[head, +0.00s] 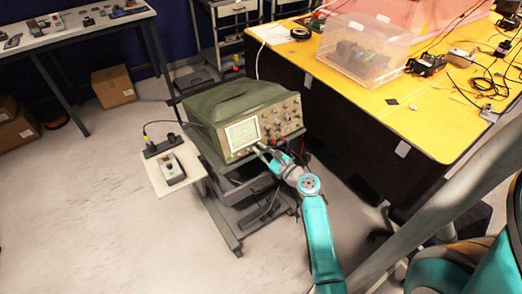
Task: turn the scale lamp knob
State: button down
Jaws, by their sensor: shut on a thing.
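A green oscilloscope (235,98) stands on a cart, with a lit screen (242,134) on its front and several knobs to the right of the screen. My gripper (260,150) is at the lower front of the oscilloscope, just below and right of the screen. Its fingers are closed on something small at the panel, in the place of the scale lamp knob. The knob itself is hidden by the fingers and too small to make out.
A side shelf (159,180) on the cart's left holds a small box with buttons and a dark strip with a cable. A yellow table (430,118) with a clear plastic bin (364,47) stands at right. Open floor lies in front and left.

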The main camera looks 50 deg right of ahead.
dwell(0.4)
jog(key=c, duration=1.5)
grip_release()
jog(key=s, duration=0.4)
jog(key=s+a, duration=0.1)
jog(key=s, duration=0.7)
jog(key=shift+a+r, duration=0.2)
jog(key=shift+a, duration=0.1)
